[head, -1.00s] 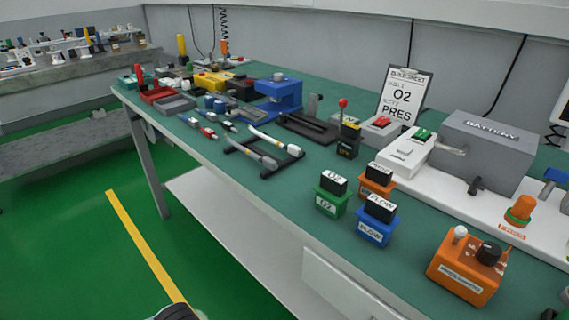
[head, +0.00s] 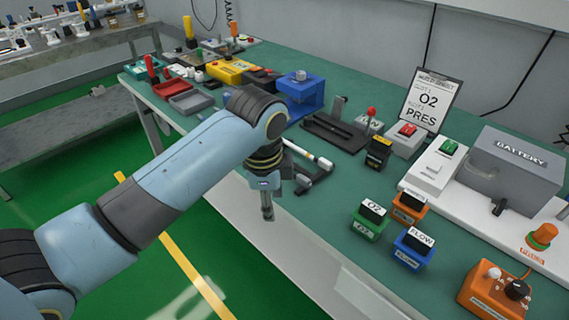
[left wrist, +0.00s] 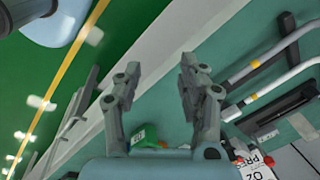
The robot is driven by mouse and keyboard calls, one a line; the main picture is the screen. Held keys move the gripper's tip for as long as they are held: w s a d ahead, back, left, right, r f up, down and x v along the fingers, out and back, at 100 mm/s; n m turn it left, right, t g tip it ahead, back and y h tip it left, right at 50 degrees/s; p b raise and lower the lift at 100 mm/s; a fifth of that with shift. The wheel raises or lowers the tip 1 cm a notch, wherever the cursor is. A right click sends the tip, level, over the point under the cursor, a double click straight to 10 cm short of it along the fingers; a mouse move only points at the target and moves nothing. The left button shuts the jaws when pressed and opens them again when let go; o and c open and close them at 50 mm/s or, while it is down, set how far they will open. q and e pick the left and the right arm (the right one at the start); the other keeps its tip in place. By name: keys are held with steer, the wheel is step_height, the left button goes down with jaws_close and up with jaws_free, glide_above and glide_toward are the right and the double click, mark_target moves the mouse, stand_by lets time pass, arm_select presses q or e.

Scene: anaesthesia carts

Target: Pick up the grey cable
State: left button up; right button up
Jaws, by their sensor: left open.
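My left gripper (head: 267,212) is open and points down in front of the table's front edge in the head view. In the left wrist view its two fingers (left wrist: 155,85) stand apart with nothing between them. A black rack (head: 318,178) lies just beyond it on the table. A pale cable end (head: 312,154) shows on the rack; my arm hides the rest. In the left wrist view two pale, rod-like cable pieces, an upper one (left wrist: 275,57) and a lower one (left wrist: 272,87), lie right of the fingers, apart from them. I cannot tell which is the grey cable.
A blue block device (head: 303,92) and a black tray stand behind the rack. Green (head: 368,222), orange (head: 409,206) and blue (head: 413,249) small blocks stand to its right. A sign (head: 430,100) stands further back. The floor before the table is clear.

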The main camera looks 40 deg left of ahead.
arm_select(q)
steer(key=w+a+r+m+g+p, duration=0.1)
steer(key=w+r+m+p, duration=0.1)
steer(key=w+r+m, duration=0.75)
glide_above(300, 175)
steer(key=shift+n+h, duration=0.3)
steer(key=shift+n, duration=0.15)
steer(key=f, duration=0.6)
steer(key=shift+s+f, duration=0.25)
steer(key=shift+s, duration=0.1)
steer(key=f, duration=0.5)
steer(key=shift+w+f, duration=0.1)
steer(key=shift+w, duration=0.25)
arm_select(e)
steer(key=shift+a+r, duration=0.3)
steer(key=shift+r, duration=0.65)
arm_select(q)
steer(key=shift+c, duration=0.2)
jaws_close()
arm_select(e)
steer(key=shift+a, duration=0.15)
